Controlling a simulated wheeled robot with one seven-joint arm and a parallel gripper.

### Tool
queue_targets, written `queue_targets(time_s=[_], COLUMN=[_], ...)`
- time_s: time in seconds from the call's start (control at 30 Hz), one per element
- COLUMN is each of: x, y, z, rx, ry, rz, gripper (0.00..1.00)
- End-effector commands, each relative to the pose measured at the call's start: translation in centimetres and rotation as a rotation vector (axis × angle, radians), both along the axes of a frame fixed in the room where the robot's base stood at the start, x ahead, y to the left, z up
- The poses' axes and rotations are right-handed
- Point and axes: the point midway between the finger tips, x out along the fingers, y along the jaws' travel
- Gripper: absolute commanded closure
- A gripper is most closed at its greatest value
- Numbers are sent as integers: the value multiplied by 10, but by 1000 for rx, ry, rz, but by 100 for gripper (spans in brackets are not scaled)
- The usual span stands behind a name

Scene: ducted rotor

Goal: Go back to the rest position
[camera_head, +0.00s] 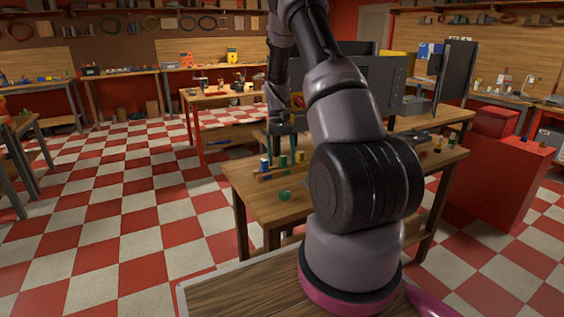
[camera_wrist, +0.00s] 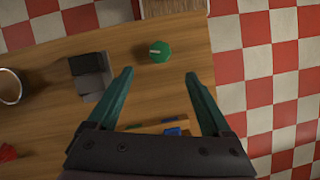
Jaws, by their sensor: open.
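My gripper (camera_wrist: 158,88) is open in the wrist view, its two teal fingers spread with nothing between the tips. It hangs over the wooden table (camera_wrist: 40,50) near its edge. A round green piece (camera_wrist: 159,51) with a pale mark lies on the table just beyond the fingertips. The same green piece (camera_head: 284,196) shows near the table's front edge in the head view.
A small rack (camera_head: 272,175) with blue and green pieces stands below my gripper. In the wrist view a dark grey block (camera_wrist: 90,75) and a ring-shaped object (camera_wrist: 11,86) lie to the left. A red cabinet (camera_head: 500,175) stands at right; checkered floor (camera_head: 110,200) is open at left.

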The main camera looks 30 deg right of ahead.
Motion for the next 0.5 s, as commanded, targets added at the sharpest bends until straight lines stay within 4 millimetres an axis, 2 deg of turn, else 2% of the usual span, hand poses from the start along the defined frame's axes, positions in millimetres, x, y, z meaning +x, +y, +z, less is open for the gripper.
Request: queue_targets(time_s=[0.33, 0.43, 0.5], x=[0, 0, -2], y=[1, 7, 14], z=[4, 25, 51], rx=[0, -4, -7], ry=[-7, -43, -89], rz=[-2, -7, -15], gripper=[17, 17, 17])
